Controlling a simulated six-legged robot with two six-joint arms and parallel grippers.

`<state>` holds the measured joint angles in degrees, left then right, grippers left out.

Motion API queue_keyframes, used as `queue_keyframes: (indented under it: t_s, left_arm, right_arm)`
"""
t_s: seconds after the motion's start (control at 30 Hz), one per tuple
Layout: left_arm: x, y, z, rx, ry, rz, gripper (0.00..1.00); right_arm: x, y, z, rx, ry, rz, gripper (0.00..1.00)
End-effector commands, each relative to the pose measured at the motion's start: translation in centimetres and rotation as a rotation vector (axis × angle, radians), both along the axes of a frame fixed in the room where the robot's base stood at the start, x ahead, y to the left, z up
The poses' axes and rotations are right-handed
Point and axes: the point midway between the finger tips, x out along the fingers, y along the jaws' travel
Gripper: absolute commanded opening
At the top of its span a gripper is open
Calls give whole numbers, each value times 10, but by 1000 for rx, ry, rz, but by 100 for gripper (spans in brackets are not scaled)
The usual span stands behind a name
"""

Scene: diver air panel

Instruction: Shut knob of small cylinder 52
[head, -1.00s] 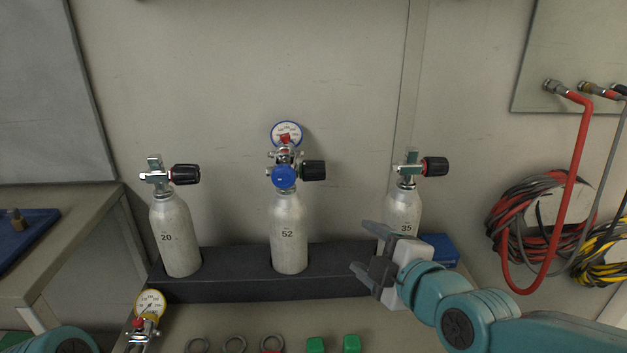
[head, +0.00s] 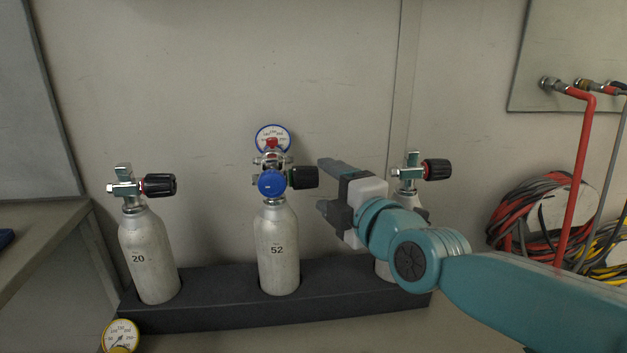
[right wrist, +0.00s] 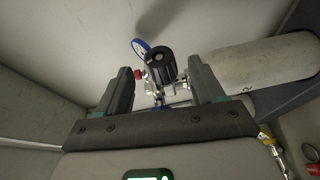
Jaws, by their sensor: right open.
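Small cylinder 52 (head: 277,250) stands upright in the middle of a dark rack in the head view. Its black knob (head: 303,177) sticks out to the right of the valve, and a blue regulator with a gauge (head: 273,139) is fitted there. My right gripper (head: 323,187) is open and empty just right of the knob, its fingers pointing at it. In the right wrist view the knob (right wrist: 158,67) appears between the two open fingers (right wrist: 161,74), end towards the camera, with no contact visible. The cylinder (right wrist: 268,62) lies to the right there. My left gripper is out of view.
Cylinder 20 (head: 149,258) stands left in the rack (head: 210,307). Cylinder 35 (head: 408,190) stands right, partly behind my right gripper and arm. A yellow gauge (head: 120,336) is at the lower left. Coiled hoses (head: 525,213) hang at the right.

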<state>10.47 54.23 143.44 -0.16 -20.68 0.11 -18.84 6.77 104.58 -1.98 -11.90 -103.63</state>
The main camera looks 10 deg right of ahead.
Motion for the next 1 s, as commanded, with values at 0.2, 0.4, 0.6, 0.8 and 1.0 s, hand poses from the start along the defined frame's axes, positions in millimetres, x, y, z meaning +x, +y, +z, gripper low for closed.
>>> queue_keyframes:
  t_s: [0.2, 0.4, 0.6, 0.8, 1.0]
  left_arm:
    - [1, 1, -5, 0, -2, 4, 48]
    - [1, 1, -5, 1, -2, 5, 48]
    - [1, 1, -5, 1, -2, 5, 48]
    - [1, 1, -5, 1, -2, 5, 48]
    - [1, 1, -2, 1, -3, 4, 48]
  right_arm:
    - [38, 15, -3, 1, 1, 0, 68]
    - [52, 21, -3, 1, 0, 0, 68]
    - [53, 20, -2, 1, 0, 0, 68]
    - [52, 20, -2, 1, 0, 0, 19]
    - [52, 20, -1, 0, 4, 0, 15]
